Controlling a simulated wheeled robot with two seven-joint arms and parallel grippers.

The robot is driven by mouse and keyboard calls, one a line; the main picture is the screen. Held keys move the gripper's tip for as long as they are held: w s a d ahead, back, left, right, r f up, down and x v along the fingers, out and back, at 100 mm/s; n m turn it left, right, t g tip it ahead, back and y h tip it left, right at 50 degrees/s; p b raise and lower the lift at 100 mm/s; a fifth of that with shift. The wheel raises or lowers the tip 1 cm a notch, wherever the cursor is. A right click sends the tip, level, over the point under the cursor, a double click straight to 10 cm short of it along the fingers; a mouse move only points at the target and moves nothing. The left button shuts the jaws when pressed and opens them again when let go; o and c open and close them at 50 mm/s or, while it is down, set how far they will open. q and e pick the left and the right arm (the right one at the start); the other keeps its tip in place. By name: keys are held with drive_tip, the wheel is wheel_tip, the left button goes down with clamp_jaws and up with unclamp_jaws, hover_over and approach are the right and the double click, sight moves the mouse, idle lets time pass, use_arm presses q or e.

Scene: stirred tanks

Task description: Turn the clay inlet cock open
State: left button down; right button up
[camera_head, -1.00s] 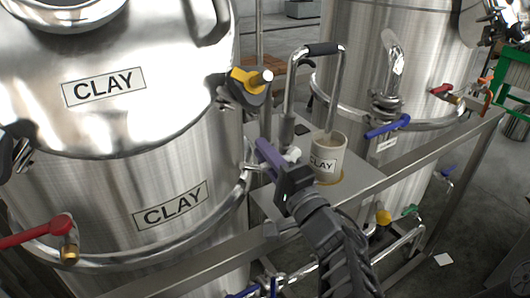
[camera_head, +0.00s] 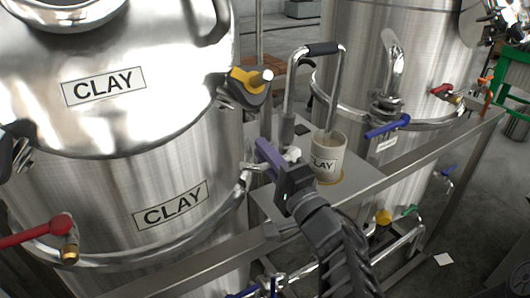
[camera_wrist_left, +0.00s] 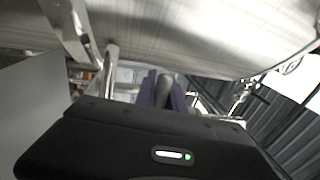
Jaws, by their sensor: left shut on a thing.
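My left gripper (camera_head: 272,157), with purple fingers, is beside the clay tank (camera_head: 130,175), left of the clay cup. It is shut on a grey rounded piece (camera_wrist_left: 164,91), which shows between the purple fingers in the left wrist view. The fingers hide most of this piece in the head view; I cannot tell for sure that it is the handle of the clay inlet cock, nor how far it is turned. A silver fitting (camera_head: 251,168) meets the tank's side next to the fingers. My right gripper is not in view.
The clay cup (camera_head: 326,158) stands on a metal shelf (camera_head: 352,188) just right of my gripper, under a bent pipe with a black grip (camera_head: 322,48). A yellow-and-black fitting (camera_head: 247,82) is above. A blue lever (camera_head: 388,126) is to the right, a red lever (camera_head: 36,232) at lower left.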

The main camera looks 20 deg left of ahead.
use_arm(q)
drive_tip(key=shift+f, duration=0.1)
drive_tip(key=shift+w+d+f+n+g+y+b, duration=0.15)
drive_tip(key=shift+f+n+g+b, duration=0.3)
drive_tip(key=shift+n+b, duration=1)
drive_tip(key=shift+f+n+g+y+b, duration=0.3)
drive_tip(key=shift+f+n+b, duration=0.25)
drive_tip(key=shift+n+b, duration=0.8)
drive_tip(key=shift+w+d+f+n+g+y+b, duration=0.15)
drive_tip(key=shift+f+n+g+b, duration=0.3)
drive_tip(key=shift+n+b, duration=1)
drive_tip(key=shift+s+a, duration=0.1)
drive_tip(key=c, duration=1.4)
unclamp_jaws()
